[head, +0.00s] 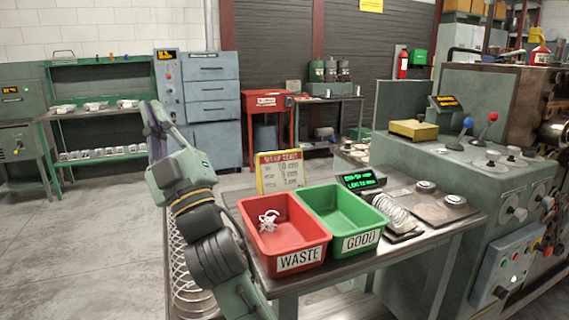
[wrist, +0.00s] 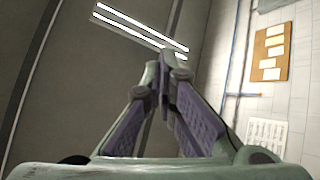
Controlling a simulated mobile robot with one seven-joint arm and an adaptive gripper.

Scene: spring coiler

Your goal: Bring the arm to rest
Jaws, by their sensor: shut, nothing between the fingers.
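My gripper (wrist: 165,85) shows in the wrist view with its two purple-padded fingers meeting at the tips, shut and empty. It points up toward the ceiling lights (wrist: 140,28). In the head view my arm is bent up at the left of the work table, and my gripper (head: 155,120) is raised above and left of the red WASTE bin (head: 300,262). It is apart from the table and touches nothing that I can see.
The table (head: 440,226) holds the red bin with white scrap inside, an empty green GOOD bin (head: 362,243), a spring (head: 393,213) and a small display (head: 360,180). A large machine (head: 425,155) stands right. Open floor (head: 80,250) lies left.

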